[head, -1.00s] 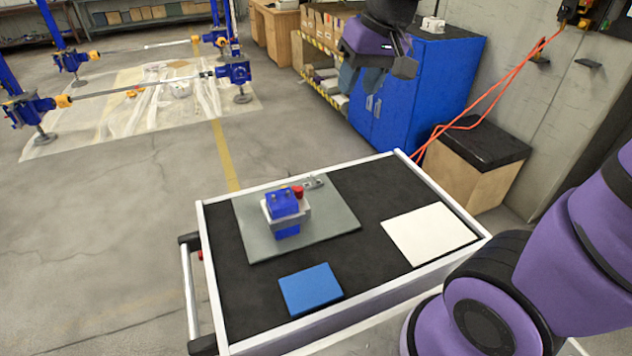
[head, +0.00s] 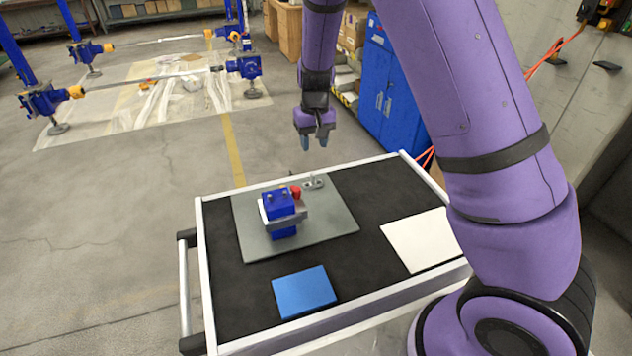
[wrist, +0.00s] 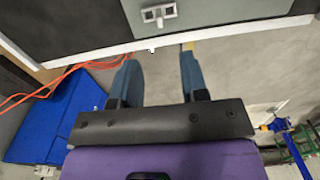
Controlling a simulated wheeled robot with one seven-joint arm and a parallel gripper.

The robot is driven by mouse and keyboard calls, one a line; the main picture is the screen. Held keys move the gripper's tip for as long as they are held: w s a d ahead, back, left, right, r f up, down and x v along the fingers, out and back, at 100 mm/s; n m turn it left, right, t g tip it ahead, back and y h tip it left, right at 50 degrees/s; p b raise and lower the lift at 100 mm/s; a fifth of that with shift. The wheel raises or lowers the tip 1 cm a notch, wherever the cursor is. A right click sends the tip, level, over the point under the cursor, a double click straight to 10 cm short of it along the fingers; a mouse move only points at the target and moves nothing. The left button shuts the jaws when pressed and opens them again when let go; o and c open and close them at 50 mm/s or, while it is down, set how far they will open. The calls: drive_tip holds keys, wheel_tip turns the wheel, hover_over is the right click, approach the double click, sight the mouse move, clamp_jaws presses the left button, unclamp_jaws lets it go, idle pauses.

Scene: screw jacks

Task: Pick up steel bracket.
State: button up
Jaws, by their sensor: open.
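A small grey metal piece that looks like the steel bracket (head: 313,183) lies near the back edge of the grey mat (head: 328,218) on the cart. It also shows at the top of the wrist view (wrist: 158,13). My gripper (head: 314,141) is open and empty, fingers pointing down, above and apart from the bracket. In the wrist view its two blue-grey fingers (wrist: 159,62) stand apart, with the cart's edge and floor beyond them. A blue block-shaped unit (head: 280,204) with a light grey band and a red part stands on the mat, in front and left of the bracket.
The black cart top (head: 235,288) has a raised white rim. A blue pad (head: 304,291) lies at the front and a white pad (head: 420,240) at the right. A blue cabinet (head: 390,105) stands behind the cart. Orange cables hang at the right wall.

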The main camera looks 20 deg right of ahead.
sight(313, 174)
drive_tip(key=f, duration=1.2)
drive_tip(key=shift+w+f, duration=0.3)
drive_tip(key=shift+w, duration=0.1)
drive_tip(key=shift+c, duration=0.2)
clamp_jaws()
